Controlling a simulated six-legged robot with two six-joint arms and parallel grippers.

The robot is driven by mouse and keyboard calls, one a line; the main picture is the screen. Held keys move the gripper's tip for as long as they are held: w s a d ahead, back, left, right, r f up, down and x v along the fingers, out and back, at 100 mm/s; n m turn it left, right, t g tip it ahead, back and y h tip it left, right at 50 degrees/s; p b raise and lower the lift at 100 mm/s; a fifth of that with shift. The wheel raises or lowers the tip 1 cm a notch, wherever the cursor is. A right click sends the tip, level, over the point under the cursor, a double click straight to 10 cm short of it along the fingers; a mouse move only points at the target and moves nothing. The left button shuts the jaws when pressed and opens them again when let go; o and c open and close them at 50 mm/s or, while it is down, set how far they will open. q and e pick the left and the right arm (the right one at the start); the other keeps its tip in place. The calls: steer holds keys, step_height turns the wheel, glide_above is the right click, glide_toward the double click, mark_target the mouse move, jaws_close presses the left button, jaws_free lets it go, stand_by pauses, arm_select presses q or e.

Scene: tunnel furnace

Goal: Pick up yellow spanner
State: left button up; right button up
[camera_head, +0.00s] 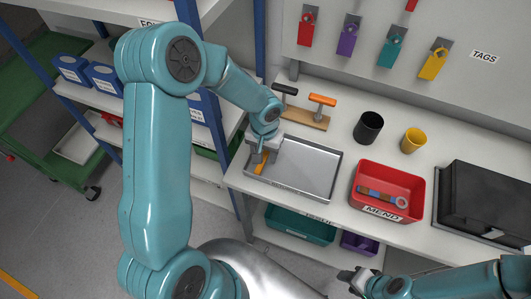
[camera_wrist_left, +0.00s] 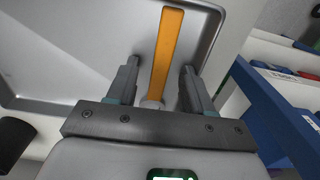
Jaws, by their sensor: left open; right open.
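The yellow-orange spanner (camera_head: 261,165) lies in the left end of a grey metal tray (camera_head: 335,168) on the white bench. In the left wrist view the spanner (camera_wrist_left: 166,50) runs lengthwise between the two fingers of my left gripper (camera_wrist_left: 160,82). The fingers are open, with a gap on each side of it. In the head view my left gripper (camera_head: 262,152) is just above the tray's left end and partly covers the spanner. My right gripper (camera_head: 352,280) is low at the bottom of the head view, in front of the bench and away from the tray.
A red bin (camera_head: 420,180) with tools inside stands right of the tray. A black cup (camera_head: 368,127), a yellow cup (camera_head: 412,140) and a wooden block with handles (camera_head: 300,117) stand behind. A black case (camera_head: 490,205) is at the right. Blue-framed shelving (camera_head: 259,40) stands left.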

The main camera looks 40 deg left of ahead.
mark_target(265, 156)
arm_select(q)
steer(key=shift+w+a, duration=0.1)
jaws_close()
step_height(265, 156, up, 20)
steer(key=b, duration=0.1)
